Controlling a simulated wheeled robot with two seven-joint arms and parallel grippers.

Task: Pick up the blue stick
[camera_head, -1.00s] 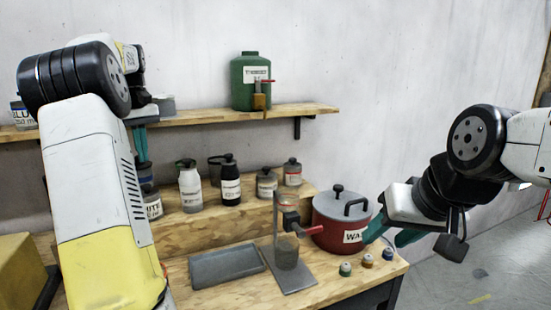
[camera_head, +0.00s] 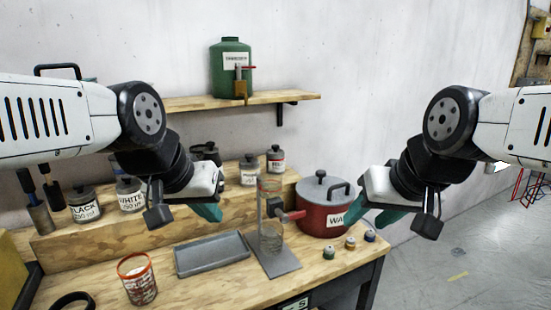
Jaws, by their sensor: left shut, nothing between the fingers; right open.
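I cannot make out a blue stick for certain in this view. Small cups stand at the bench's front right: one green-topped (camera_head: 329,252), one brown-topped (camera_head: 350,243) and one with a bluish top (camera_head: 370,237). My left gripper (camera_head: 210,211) has teal fingers, shut and empty, above the bench behind the grey tray. My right gripper (camera_head: 386,218) is open and empty, right of the red pot, above the bench's right end. Dark upright handles (camera_head: 40,185) show at the far left; their kind is unclear.
A grey tray (camera_head: 212,254), a clear dispenser (camera_head: 271,235) on a stand and a red pot (camera_head: 318,221) occupy the bench. A red-rimmed cup (camera_head: 138,285) stands front left. Jars line the raised step. A green tank (camera_head: 231,70) is on the shelf (camera_head: 190,103).

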